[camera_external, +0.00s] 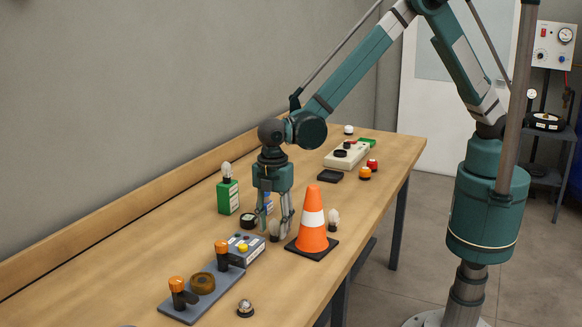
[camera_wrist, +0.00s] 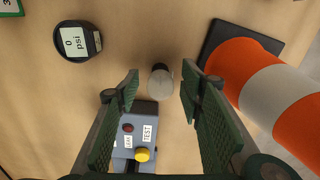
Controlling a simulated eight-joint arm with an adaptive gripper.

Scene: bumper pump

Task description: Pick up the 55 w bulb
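The fingers are open, with a visible gap on both sides of the bulb. In the external view my gripper (camera_external: 274,221) points down over this bulb (camera_external: 275,232), which the fingers partly cover. Another bulb (camera_external: 333,219) stands by the cone, and a third bulb (camera_external: 227,170) sits on the green box (camera_external: 228,197). No wattage label is readable on any bulb.
An orange cone (camera_external: 312,222) stands close right of my gripper. A grey TEST box (camera_wrist: 135,118) is close in front, and a round psi gauge (camera_wrist: 76,44) is to the left. A lever plate (camera_external: 202,293) lies nearer the camera. The wall runs along the table's back.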

